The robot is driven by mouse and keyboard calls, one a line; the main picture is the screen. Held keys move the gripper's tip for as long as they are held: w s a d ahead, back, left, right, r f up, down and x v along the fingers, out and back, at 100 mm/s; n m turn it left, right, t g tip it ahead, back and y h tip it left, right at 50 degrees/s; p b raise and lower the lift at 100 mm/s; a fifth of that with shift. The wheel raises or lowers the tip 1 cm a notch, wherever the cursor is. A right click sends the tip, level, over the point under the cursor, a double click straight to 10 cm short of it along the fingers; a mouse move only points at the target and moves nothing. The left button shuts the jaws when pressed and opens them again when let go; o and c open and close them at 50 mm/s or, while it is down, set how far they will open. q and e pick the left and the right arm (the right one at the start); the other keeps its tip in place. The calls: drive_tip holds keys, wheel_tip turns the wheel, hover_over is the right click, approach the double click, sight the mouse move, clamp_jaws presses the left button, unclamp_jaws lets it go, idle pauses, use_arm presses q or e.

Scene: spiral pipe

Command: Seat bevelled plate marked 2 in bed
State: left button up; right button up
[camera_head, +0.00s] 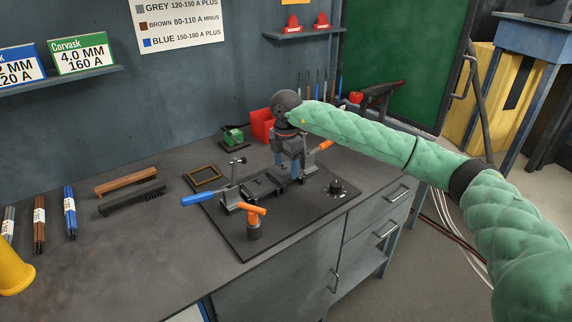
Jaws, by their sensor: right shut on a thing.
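My right gripper (287,166) reaches down over the far right part of the welding fixture, its fingers pointing at the bed. It is shut on a small dark grey piece, which I take to be the bevelled plate; the fingers mostly hide it and its mark cannot be read. The bed (265,186) is a low dark block in the middle of a black base plate (301,215). Another dark plate (254,188) lies on its left part. Whether the held piece touches the bed cannot be told. My left gripper is out of view.
A blue-handled clamp (205,198) stands left of the bed, and an orange-handled one (323,145) to its right. An orange-topped post (254,222) stands at the front, a black knob (336,187) at the right. Brushes (127,180) and rods (70,212) lie left.

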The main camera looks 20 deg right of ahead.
sight(286, 169)
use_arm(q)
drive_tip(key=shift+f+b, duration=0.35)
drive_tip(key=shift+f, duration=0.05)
use_arm(e)
drive_tip(key=shift+f, duration=0.65)
drive_tip(key=o, duration=1.8)
drive_tip(key=shift+r, duration=0.45)
wheel_tip(286, 169, up, 5)
drive_tip(key=shift+r+b, duration=0.2)
drive_tip(key=shift+b, duration=0.45)
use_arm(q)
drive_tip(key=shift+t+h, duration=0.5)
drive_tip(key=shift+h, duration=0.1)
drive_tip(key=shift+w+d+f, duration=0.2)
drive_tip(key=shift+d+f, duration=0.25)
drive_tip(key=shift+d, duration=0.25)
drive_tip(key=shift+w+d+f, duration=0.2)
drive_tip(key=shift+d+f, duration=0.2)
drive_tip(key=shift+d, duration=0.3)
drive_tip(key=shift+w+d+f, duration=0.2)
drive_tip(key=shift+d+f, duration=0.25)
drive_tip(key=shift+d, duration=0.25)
use_arm(e)
drive_tip(key=shift+r, duration=0.8)
